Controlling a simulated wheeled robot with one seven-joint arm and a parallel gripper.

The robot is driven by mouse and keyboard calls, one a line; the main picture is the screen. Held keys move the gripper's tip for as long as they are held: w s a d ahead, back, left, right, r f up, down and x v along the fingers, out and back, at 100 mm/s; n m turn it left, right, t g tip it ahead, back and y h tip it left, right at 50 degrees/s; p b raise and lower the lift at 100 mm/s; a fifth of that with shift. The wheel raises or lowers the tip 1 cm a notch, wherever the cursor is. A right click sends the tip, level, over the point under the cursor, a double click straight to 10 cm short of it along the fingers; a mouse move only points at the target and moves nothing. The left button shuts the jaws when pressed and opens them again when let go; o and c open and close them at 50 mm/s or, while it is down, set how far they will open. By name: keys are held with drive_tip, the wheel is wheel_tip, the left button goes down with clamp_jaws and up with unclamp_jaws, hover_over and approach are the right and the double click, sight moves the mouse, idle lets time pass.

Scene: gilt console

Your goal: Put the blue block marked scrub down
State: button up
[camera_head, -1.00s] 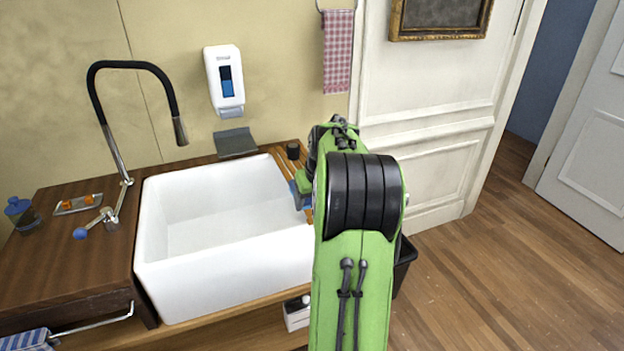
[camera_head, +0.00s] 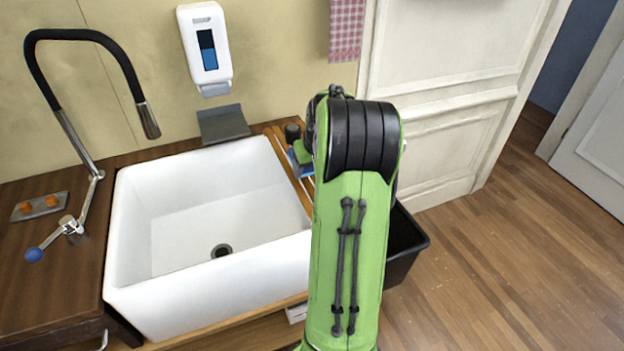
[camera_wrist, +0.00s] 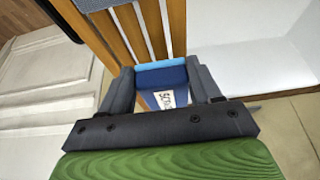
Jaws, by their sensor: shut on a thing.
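The blue block (camera_wrist: 160,78) is between the two dark fingers of my gripper (camera_wrist: 163,84) in the wrist view. It has a lighter blue edge and a white label with dark letters, only partly readable. My gripper is shut on it. In the head view a bit of the blue block (camera_head: 293,162) shows left of my arm, by the wooden slats (camera_head: 288,172) at the sink's right side; my arm hides most of the gripper. The slats also show beyond the block in the wrist view (camera_wrist: 133,30). I cannot tell whether the block touches them.
The white sink (camera_head: 215,265) is empty, with a drain in its floor. A tap (camera_head: 85,140) rises at the left. A black bin (camera_head: 408,250) stands at the right.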

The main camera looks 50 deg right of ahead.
sight(309, 185)
drive_tip(key=shift+f, duration=2)
drive_tip(key=shift+f+b, duration=0.1)
drive_tip(key=shift+b, duration=0.25)
drive_tip(key=o, duration=1)
drive_tip(key=p+v, duration=0.2)
drive_tip(key=v, duration=1)
drive_tip(key=w+a+r+n, duration=0.1)
drive_tip(key=a+r, duration=0.2)
drive_tip(key=a, duration=0.6)
drive_tip(key=w+a+r+n, duration=0.1)
drive_tip(key=a+r+n, duration=0.1)
drive_tip(key=a, duration=0.7)
drive_tip(key=s+a+n, duration=0.1)
drive_tip(key=s+a, duration=0.3)
drive_tip(key=a, duration=0.1)
drive_tip(key=s+a+f+n+t+y, duration=0.1)
drive_tip(key=s+a, duration=0.4)
drive_tip(key=s+a+n+y, duration=0.1)
drive_tip(key=s+a, duration=0.3)
drive_tip(key=a, duration=0.2)
drive_tip(key=shift+s+a+f+t, duration=0.1)
drive_tip(key=shift+s+f+t, duration=0.05)
drive_tip(key=shift+f+t, duration=0.15)
